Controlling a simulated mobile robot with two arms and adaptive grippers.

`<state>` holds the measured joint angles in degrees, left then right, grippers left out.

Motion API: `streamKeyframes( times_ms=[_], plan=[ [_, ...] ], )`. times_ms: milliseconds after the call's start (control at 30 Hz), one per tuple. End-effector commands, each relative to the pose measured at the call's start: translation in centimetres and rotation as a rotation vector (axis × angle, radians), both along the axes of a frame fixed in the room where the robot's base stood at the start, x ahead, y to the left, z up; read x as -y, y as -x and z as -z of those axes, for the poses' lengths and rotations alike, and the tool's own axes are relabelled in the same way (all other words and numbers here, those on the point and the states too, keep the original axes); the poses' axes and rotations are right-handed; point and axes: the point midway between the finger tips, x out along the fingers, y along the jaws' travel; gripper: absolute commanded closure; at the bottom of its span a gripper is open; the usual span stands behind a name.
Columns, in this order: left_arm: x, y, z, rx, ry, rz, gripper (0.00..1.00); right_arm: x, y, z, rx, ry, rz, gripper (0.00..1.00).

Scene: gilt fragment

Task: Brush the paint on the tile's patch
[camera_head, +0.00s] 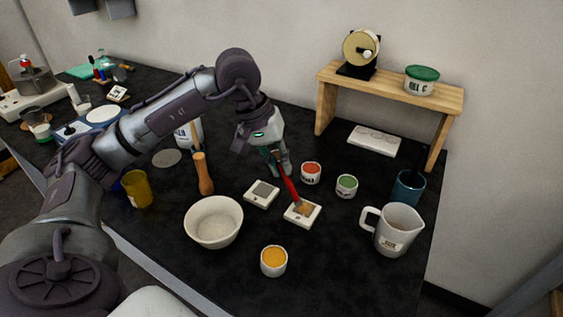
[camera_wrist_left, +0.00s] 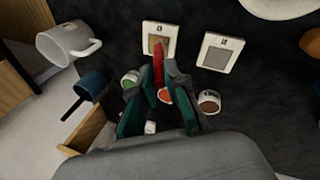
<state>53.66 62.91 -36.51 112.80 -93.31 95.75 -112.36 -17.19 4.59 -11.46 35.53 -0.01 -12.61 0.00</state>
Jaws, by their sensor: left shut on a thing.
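My left gripper (camera_head: 279,166) is shut on a red brush (camera_head: 290,189), which slants down to a white tile (camera_head: 289,217). The brush tip is at the tile's orange-tan patch (camera_head: 304,208); I cannot tell whether it touches. In the left wrist view the brush (camera_wrist_left: 158,67) reaches up over the lower part of the patch (camera_wrist_left: 159,43). A second white tile (camera_head: 262,193) with a grey patch lies to the left. Cups of orange-red paint (camera_head: 311,173), green paint (camera_head: 346,187) and yellow-orange paint (camera_head: 273,261) stand around the tiles. My right gripper is not in view.
A cream bowl (camera_head: 213,222) stands left of the tiles, and a white jug (camera_head: 393,230) and blue cup (camera_head: 408,187) stand to the right. A wooden shelf (camera_head: 390,88) is behind. A wooden-handled tool (camera_head: 202,175) and yellow cup (camera_head: 138,189) are at left.

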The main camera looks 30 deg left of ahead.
Motion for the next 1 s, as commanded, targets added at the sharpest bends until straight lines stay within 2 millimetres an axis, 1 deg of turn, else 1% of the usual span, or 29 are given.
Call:
streamKeyframes(
  times_ms=[200,400,467,800,900,1000],
  plan=[
    [0.0,-1.8,-0.1,0.000,0.003,0.000,1.00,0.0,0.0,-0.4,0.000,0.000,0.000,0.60],
    [-0.1,-2.6,0.1,0.000,0.000,0.000,1.00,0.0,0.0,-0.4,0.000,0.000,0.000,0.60],
    [-0.1,-2.5,0.1,0.000,0.000,0.000,1.00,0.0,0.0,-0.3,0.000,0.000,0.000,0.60],
    [0.0,0.0,0.2,0.000,0.000,0.001,1.00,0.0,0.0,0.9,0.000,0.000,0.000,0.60],
    [0.0,0.2,0.1,0.001,0.001,0.001,1.00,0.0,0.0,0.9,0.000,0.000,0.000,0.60],
    [0.0,-0.3,0.0,0.000,0.002,-0.001,1.00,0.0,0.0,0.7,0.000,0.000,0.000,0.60]
  ],
)
